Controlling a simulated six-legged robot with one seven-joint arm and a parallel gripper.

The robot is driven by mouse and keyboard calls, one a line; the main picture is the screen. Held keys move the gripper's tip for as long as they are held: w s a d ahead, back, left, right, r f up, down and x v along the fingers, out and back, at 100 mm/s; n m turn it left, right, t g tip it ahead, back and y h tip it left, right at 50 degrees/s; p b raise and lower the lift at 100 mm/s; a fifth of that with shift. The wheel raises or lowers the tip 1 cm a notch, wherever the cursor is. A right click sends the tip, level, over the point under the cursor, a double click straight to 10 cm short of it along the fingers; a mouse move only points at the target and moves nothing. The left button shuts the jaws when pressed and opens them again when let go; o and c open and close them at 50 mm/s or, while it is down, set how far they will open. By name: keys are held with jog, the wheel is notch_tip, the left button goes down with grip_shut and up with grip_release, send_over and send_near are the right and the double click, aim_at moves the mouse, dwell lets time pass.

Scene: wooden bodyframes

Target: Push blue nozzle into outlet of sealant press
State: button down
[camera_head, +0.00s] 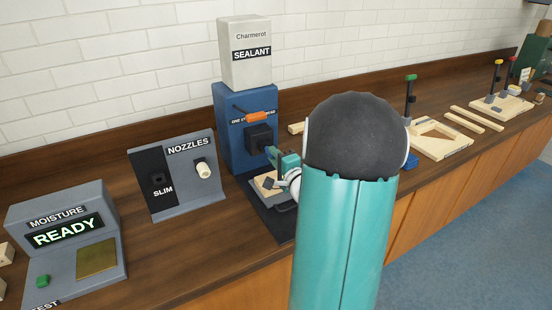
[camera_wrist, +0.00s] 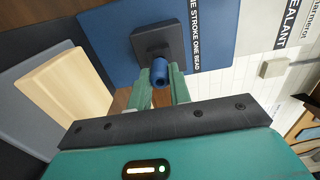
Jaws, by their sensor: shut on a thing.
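The sealant press (camera_head: 232,140) is a blue upright body with a white box marked SEALANT (camera_head: 247,52) on top and an orange-gripped lever (camera_head: 257,118). Its black outlet block (camera_head: 259,136) faces my gripper (camera_head: 280,160), which is partly hidden by my own arm. In the wrist view, my gripper (camera_wrist: 162,84) is shut on the blue nozzle (camera_wrist: 160,73), between two green fingers. The nozzle is in front of the black outlet block (camera_wrist: 152,42) and overlaps it in the picture. I cannot tell how deep it sits. The nozzle is hidden in the head view.
A pale wooden piece (camera_wrist: 66,86) lies on the press's base, close to my gripper. The nozzle rack (camera_head: 185,180) with a white nozzle (camera_head: 203,170) and empty SLIM slot stands left. A moisture meter (camera_head: 65,240) reads READY. Wooden frames lie right along the bench.

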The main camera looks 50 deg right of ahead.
jog(key=shift+w+d, duration=0.2)
jog(key=shift+w, duration=0.45)
jog(key=c, duration=1.2)
grip_release()
jog(key=v, duration=1.3)
jog(key=shift+s, duration=0.35)
